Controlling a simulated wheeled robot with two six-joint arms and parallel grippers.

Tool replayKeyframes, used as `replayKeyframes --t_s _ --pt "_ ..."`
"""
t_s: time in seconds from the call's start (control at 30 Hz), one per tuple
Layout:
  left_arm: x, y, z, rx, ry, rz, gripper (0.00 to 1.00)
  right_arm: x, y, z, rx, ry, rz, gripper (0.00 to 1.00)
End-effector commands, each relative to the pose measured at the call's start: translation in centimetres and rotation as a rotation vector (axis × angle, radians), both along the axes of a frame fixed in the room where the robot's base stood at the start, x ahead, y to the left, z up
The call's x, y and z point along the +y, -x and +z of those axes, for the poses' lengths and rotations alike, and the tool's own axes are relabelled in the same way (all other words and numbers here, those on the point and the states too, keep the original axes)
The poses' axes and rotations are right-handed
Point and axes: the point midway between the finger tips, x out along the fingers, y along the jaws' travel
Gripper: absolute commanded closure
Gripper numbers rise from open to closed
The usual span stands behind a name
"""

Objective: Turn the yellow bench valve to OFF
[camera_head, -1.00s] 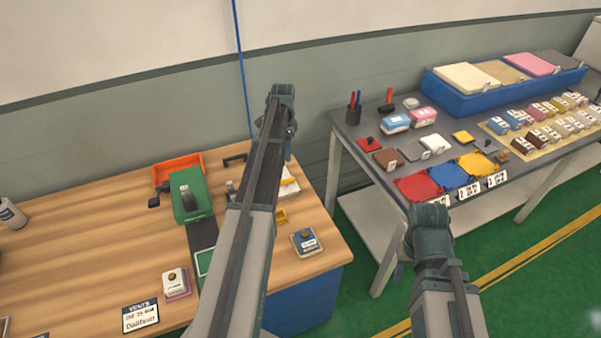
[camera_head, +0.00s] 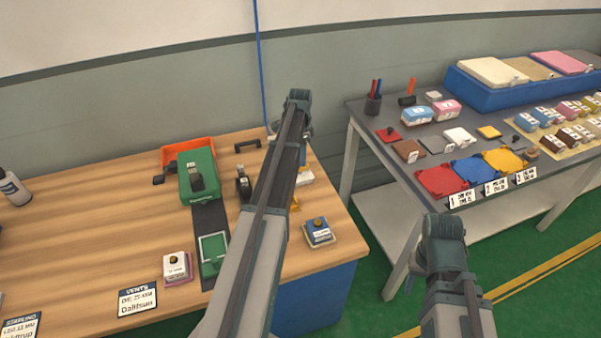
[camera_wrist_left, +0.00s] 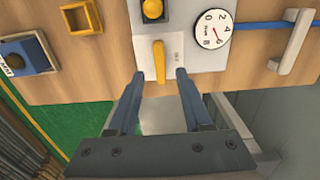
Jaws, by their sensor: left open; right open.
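The yellow bench valve lever (camera_wrist_left: 159,60) lies on a light grey plate (camera_wrist_left: 187,55) in the left wrist view; the small lettering beside it is unreadable. My left gripper (camera_wrist_left: 160,75) is open, with one finger on either side of the lever's near end. I cannot tell whether they touch it.
A round gauge (camera_wrist_left: 211,29) and yellow knob (camera_wrist_left: 153,9) sit by the lever. A grey handle (camera_wrist_left: 290,42) stands to the right. A blue block (camera_head: 318,231) and yellow frame (camera_wrist_left: 81,17) are nearby. A grey table (camera_head: 400,172) holds several items at right.

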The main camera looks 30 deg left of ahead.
Motion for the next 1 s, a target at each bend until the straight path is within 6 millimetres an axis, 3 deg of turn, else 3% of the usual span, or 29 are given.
replayKeyframes --t_s 0.03,0.23,0.67,0.93,1.0 --pt "0.0 0.0 -1.5 0.000 0.000 0.000 0.50 0.0 0.0 -1.5 0.000 0.000 0.000 0.50" --pt "0.0 0.0 -3.9 0.000 0.000 0.000 0.50 0.0 0.0 -3.8 0.000 0.000 0.000 0.50" --pt "0.0 0.0 -4.4 0.000 0.000 0.000 0.50 0.0 0.0 -4.4 0.000 0.000 0.000 0.50" --pt "0.0 0.0 -4.4 0.000 0.000 0.000 0.99 0.0 0.0 -4.4 0.000 0.000 0.000 0.50" --pt "0.0 0.0 -4.4 0.000 0.000 0.000 1.00 0.0 0.0 -4.4 0.000 0.000 0.000 0.50"
